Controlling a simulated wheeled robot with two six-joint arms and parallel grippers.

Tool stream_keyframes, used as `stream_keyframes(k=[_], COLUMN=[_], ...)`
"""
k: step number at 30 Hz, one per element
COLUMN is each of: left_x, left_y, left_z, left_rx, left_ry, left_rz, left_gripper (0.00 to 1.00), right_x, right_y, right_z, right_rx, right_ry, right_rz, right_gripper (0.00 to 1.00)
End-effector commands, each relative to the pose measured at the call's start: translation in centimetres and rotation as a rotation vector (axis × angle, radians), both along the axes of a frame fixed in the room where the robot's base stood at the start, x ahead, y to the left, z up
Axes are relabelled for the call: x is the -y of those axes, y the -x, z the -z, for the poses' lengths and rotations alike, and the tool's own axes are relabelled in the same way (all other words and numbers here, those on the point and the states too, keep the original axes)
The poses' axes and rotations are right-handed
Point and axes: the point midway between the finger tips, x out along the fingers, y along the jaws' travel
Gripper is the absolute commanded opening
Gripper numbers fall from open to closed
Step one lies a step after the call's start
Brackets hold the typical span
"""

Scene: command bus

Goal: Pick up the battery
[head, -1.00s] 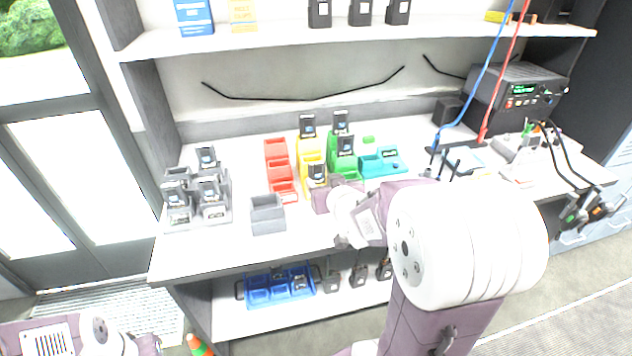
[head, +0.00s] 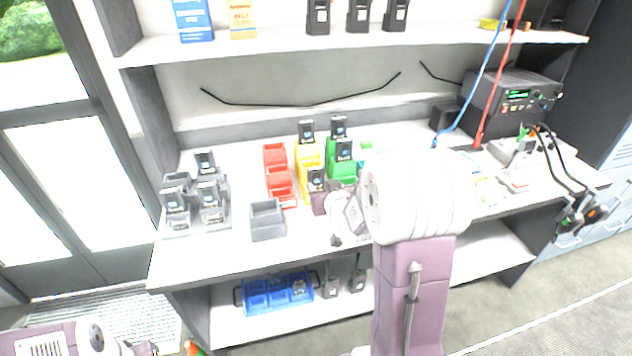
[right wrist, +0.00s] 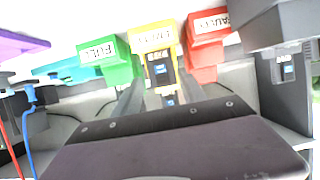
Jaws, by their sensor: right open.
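Black batteries with a small blue label stand in the charging racks and bins on the workbench. One battery (head: 317,180) stands at the front of the yellow bin row (head: 305,158), and it shows in the right wrist view (right wrist: 160,72) under the yellow bin's label. My right gripper (head: 319,203) is right at the front of the yellow row, just below that battery. It is open, its dark fingers on either side of the battery's line in the wrist view. I cannot tell whether they touch it. My left gripper (head: 145,349) is at the bottom left, its jaws unclear.
Red bins (head: 277,172) and green bins (head: 340,160) flank the yellow row closely. A grey charging rack (head: 195,205) with several batteries and an empty grey bin (head: 267,220) stand to the left. A blue tray (head: 275,292) lies on the lower shelf. A radio (head: 515,95) stands right.

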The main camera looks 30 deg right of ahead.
Motion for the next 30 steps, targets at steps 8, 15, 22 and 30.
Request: stream_keyframes(k=[8,15,22,30], left_x=[0.0,0.0,0.0,0.0], left_y=[0.0,0.0,0.0,0.0], left_z=[0.5,0.5,0.5,0.0], left_rx=[0.0,0.0,0.0,0.0], left_ry=[0.0,0.0,0.0,0.0], left_rz=[0.0,0.0,0.0,0.0], left_gripper=[0.36,0.36,0.36,0.36], right_x=[0.8,0.8,0.8,0.8], right_y=[-3.6,-3.7,-3.7,-3.7], right_z=[1.7,1.7,1.6,0.3], right_rx=[-0.002,-0.002,-0.001,0.002], right_ry=[-0.001,-0.001,-0.001,0.001], right_rz=[-0.001,-0.001,-0.001,-0.001], right_gripper=[0.49,0.38,0.01,0.01])
